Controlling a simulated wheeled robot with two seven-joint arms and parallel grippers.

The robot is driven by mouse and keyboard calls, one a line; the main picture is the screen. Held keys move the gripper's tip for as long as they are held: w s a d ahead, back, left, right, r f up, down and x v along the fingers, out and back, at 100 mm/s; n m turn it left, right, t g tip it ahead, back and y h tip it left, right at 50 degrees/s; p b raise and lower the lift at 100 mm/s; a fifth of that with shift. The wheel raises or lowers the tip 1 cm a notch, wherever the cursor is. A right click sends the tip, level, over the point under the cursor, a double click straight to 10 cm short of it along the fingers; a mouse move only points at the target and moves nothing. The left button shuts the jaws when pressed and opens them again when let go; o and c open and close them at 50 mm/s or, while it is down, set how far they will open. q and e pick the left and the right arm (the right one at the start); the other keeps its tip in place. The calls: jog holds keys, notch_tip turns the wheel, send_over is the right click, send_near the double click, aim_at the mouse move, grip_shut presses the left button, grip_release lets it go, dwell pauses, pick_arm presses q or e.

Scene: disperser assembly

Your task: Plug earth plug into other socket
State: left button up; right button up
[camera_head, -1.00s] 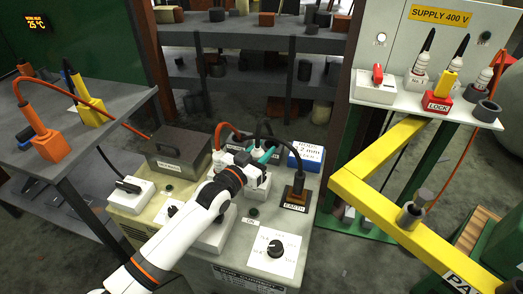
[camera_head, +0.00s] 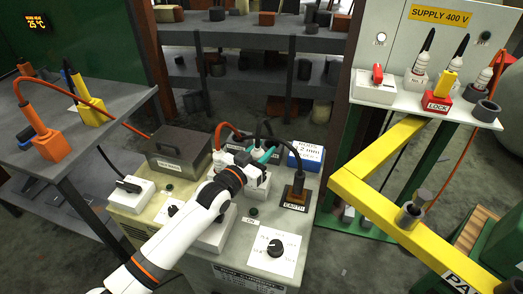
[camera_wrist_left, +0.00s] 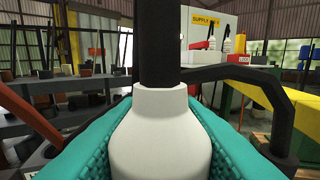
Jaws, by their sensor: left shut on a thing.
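My left gripper (camera_head: 262,157), with teal fingers, is over the middle of the grey machine. It is shut on a white plug (camera_wrist_left: 160,135) with a thick black stem (camera_wrist_left: 159,45), upright between the teal pads in the left wrist view. The plug's lower end is hidden there. A black plug (camera_head: 298,181) stands upright in a brown socket labelled EARTH (camera_head: 295,197), just right of my gripper. A black cable arches from it, and a black cable also shows in the left wrist view (camera_wrist_left: 275,90). My right gripper is not in view.
On the machine (camera_head: 240,262) are a dial plate (camera_head: 272,252), a blue box (camera_head: 307,155), a dark box (camera_head: 180,149) and a white block with a black handle (camera_head: 131,191). A yellow barrier (camera_head: 385,205) stands right. Orange and yellow plugs sit on the left table.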

pick_arm(q)
jog(key=shift+f+b, duration=1.2)
jog(key=shift+f, duration=0.45)
jog(key=shift+f, duration=0.1)
jog(key=shift+s+f+b, duration=0.3)
jog(key=shift+f+b, duration=0.05)
jog(key=shift+f, duration=0.25)
jog(key=shift+r, duration=0.1)
jog(key=shift+w+r+p, duration=0.25)
jog(key=shift+r+p, duration=0.5)
jog(key=shift+p, duration=0.15)
jog(key=shift+r, duration=0.5)
jog(key=shift+r, duration=0.1)
jog(key=shift+p, duration=0.5)
